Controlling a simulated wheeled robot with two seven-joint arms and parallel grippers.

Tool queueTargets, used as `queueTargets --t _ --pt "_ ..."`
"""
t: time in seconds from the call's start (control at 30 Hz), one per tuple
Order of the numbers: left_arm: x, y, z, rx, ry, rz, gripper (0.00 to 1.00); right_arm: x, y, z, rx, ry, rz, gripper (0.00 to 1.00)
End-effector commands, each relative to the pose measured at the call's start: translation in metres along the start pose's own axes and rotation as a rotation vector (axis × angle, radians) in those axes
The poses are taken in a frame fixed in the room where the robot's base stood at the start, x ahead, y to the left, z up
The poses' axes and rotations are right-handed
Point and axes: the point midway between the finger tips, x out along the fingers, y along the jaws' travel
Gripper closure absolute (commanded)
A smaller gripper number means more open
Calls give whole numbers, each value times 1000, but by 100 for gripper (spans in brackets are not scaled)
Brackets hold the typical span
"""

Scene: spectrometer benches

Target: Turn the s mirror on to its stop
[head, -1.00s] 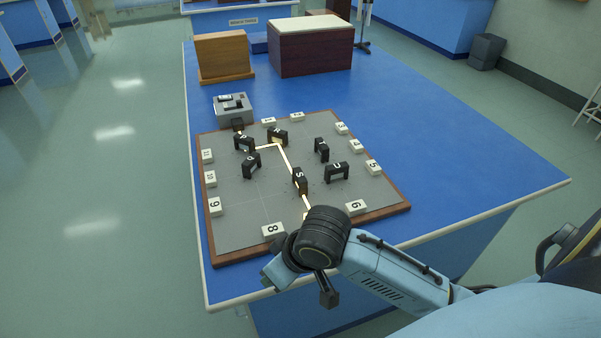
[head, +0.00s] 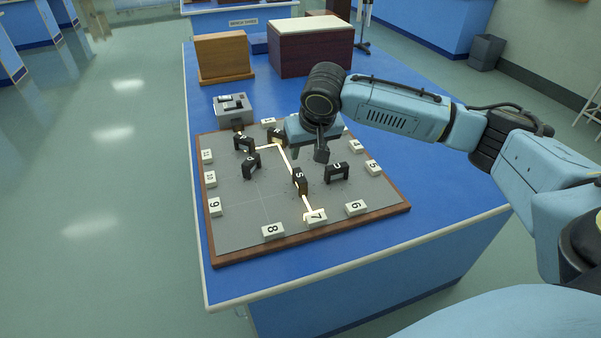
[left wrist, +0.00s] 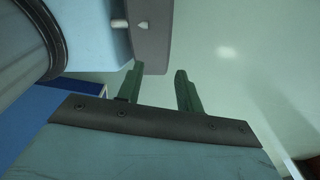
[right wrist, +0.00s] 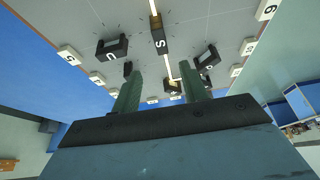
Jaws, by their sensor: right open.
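The s mirror (head: 300,182) is a small dark block marked S on the grey board (head: 240,215). A bright light line meets it and runs on to the tile marked 7 (head: 316,218). My right gripper (head: 309,155) is open and empty above the board, behind the s mirror and apart from it. In the right wrist view the s mirror (right wrist: 159,42) stands beyond the gap between the open fingertips (right wrist: 160,78). My left gripper (left wrist: 156,72) shows only in its own wrist view, open and empty over the pale floor.
Other dark mirrors stand nearby: the U mirror (head: 337,172) to the right and one to the left (head: 251,164). Numbered white tiles edge the board. A grey box (head: 233,108) stands behind it. The blue bench top (head: 440,165) is clear to the right.

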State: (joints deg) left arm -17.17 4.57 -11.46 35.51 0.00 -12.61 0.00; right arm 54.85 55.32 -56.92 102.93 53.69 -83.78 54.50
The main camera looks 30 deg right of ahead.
Motion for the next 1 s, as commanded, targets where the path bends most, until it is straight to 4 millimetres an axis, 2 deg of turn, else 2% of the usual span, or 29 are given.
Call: queueTargets --t 0.3,0.5,0.7,1.0 --pt "14 0 2 1 -1 0 64 68 -1 2 -2 -2 1 56" --pt "20 -6 4 6 -4 -8 64 102 -1 2 -4 -1 0 56" --pt "23 -20 9 14 -11 -26 64 119 -1 1 -5 1 0 56" --pt "23 -20 9 14 -11 -26 64 122 -1 1 -6 1 -1 56"
